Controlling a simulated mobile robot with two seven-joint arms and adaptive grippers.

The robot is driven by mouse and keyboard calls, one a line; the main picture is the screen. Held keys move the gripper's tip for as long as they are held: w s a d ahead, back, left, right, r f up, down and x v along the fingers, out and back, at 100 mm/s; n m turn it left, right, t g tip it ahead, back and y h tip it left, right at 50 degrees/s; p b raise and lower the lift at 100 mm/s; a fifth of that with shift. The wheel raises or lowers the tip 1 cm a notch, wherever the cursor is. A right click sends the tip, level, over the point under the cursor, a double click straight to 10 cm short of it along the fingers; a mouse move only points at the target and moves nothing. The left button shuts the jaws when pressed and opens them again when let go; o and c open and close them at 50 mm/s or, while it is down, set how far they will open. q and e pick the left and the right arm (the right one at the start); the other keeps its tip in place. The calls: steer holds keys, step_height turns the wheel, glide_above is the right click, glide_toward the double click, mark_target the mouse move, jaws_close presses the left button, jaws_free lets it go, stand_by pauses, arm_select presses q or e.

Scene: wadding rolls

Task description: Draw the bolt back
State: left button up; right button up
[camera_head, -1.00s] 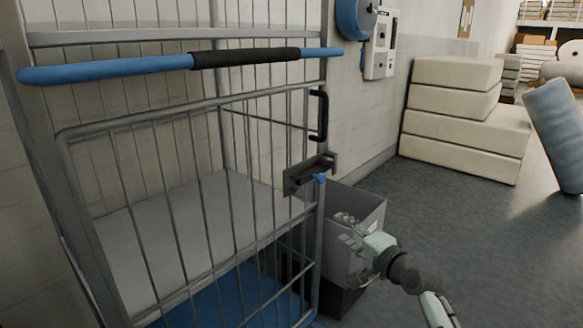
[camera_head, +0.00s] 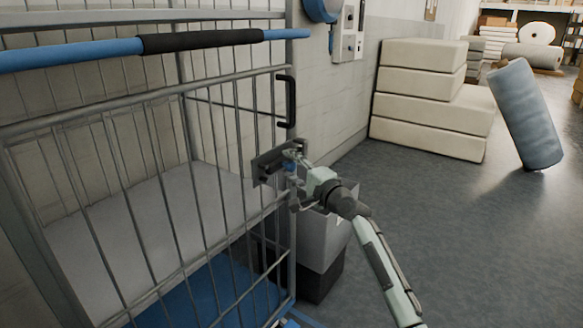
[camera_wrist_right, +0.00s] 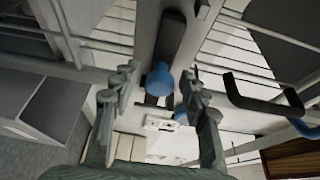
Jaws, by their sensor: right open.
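The bolt (camera_head: 266,167) is a dark plate and bar on the right edge of the wire cage's gate (camera_head: 150,190). Its blue knob (camera_head: 289,167) is partly hidden by my right gripper (camera_head: 294,175) in the head view. In the right wrist view the knob (camera_wrist_right: 160,79) sits between the two spread fingers of my right gripper (camera_wrist_right: 163,73), with gaps on both sides. The dark bolt bar (camera_wrist_right: 171,42) runs behind it. My right gripper is open and holds nothing. My left gripper is not in view.
A black gate handle (camera_head: 291,100) is just above the bolt, and a blue push bar (camera_head: 70,53) crosses higher up. A grey bin (camera_head: 322,240) stands behind my right gripper. Cream foam blocks (camera_head: 430,125) and a leaning blue-grey roll (camera_head: 525,115) stand beyond. The floor at right is clear.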

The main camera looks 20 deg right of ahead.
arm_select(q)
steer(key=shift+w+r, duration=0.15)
arm_select(e)
steer(key=shift+c, duration=0.3)
jaws_close()
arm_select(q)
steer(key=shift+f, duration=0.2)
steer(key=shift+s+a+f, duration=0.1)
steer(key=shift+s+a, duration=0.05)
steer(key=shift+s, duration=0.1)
arm_select(e)
steer(key=shift+f, duration=0.1)
